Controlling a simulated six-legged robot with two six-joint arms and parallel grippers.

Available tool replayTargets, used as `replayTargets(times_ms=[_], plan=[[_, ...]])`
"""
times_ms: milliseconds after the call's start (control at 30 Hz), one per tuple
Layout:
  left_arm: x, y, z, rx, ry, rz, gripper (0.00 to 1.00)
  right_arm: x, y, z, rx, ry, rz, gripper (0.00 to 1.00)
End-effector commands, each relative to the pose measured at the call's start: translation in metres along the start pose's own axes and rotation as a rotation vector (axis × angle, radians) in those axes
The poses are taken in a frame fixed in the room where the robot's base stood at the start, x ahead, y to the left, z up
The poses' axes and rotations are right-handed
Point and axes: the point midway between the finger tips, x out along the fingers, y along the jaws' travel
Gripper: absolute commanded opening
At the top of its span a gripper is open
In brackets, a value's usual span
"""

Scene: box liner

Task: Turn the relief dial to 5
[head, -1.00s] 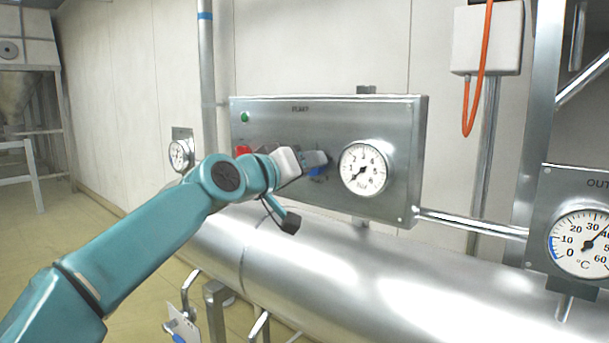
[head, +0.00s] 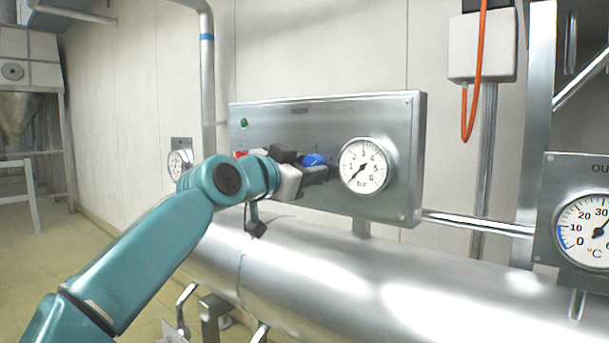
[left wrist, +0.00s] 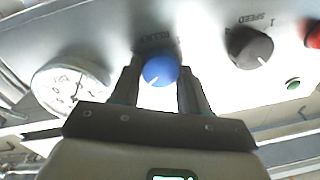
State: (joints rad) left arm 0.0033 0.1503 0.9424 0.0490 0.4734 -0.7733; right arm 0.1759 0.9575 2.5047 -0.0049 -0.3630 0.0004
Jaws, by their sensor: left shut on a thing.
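The blue relief dial (head: 314,160) is on the front of the metal panel (head: 290,120), just left of the bar gauge (head: 364,165). In the left wrist view the round blue dial (left wrist: 161,68) sits between the two dark fingers of my left gripper (left wrist: 160,80), with a white pointer mark on its lower left edge. My left gripper (head: 318,172) is shut on the dial and covers part of it in the head view. The numbers around the dial are too blurred to read. My right gripper is in neither view.
A dark speed knob (left wrist: 250,47) and a red button (left wrist: 314,36) are on the same panel, as is a green light (head: 244,123). A large shiny pipe (head: 330,270) runs below. A temperature gauge (head: 588,230) stands at the right.

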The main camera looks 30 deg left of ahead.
Motion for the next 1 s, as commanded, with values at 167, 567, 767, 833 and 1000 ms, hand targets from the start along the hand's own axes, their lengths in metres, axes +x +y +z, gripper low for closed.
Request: replayTargets(times_ms=[167,567,767,833,1000], plan=[[0.000,0.000,0.001,0.166,0.014,-0.005,0.15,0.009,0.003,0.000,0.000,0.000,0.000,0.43],[0.000,0.000,0.001,0.545,0.037,-0.011,0.15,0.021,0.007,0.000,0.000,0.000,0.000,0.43],[-0.001,-0.001,0.002,0.734,0.048,-0.014,0.15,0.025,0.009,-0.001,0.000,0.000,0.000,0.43],[0.000,-0.001,0.002,0.800,0.052,-0.015,0.15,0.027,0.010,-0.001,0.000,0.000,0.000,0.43],[0.000,-0.001,0.002,0.959,0.061,-0.017,0.15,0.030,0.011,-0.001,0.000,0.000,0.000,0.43]])
